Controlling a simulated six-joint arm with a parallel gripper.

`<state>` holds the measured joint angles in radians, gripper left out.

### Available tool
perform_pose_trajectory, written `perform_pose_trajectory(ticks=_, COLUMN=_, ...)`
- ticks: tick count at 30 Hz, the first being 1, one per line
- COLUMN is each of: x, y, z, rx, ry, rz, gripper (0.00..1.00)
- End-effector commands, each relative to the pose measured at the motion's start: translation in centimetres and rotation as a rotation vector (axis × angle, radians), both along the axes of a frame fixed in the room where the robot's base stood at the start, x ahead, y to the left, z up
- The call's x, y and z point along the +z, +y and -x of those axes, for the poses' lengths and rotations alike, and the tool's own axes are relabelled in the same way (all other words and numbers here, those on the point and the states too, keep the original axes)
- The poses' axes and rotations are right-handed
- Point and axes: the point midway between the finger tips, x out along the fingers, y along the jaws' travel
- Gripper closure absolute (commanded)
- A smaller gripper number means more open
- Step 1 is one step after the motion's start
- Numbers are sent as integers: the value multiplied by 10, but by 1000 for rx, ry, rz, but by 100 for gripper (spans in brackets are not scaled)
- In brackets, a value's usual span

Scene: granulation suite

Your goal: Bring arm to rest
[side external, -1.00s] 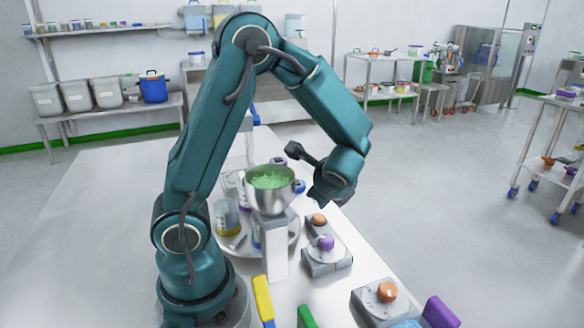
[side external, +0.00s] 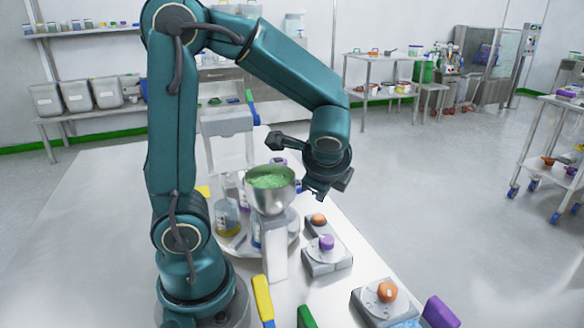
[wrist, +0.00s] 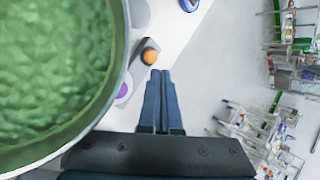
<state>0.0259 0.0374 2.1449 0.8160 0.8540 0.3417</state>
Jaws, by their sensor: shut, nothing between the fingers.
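My gripper (side external: 319,192) hangs at the end of my bent arm, above the right part of the white table (side external: 95,235). It is right of a metal bowl (side external: 270,200) filled with green granules and appears apart from it. In the wrist view my gripper's two dark fingers (wrist: 161,78) are together with nothing between them. The bowl's rim and green contents (wrist: 50,70) fill the left of that view, close to the camera. My fingertips point toward the table edge and the floor.
Scale-like grey units with an orange knob (side external: 387,291) and a purple knob (side external: 326,242) stand along the table's right edge. Jars (side external: 227,217) stand left of the bowl. Yellow, green and purple handles are at the front.

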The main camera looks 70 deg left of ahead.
Motion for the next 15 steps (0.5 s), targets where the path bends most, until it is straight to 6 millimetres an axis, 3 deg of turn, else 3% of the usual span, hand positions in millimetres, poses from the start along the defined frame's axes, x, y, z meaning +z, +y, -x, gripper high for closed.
perform_pose_trajectory(ticks=9, x=26, y=-82, z=34, rx=264, ry=-309, rz=490, gripper=100)
perform_pose_trajectory(ticks=15, x=40, y=-111, z=63, rx=517, ry=-422, rz=742, gripper=100)
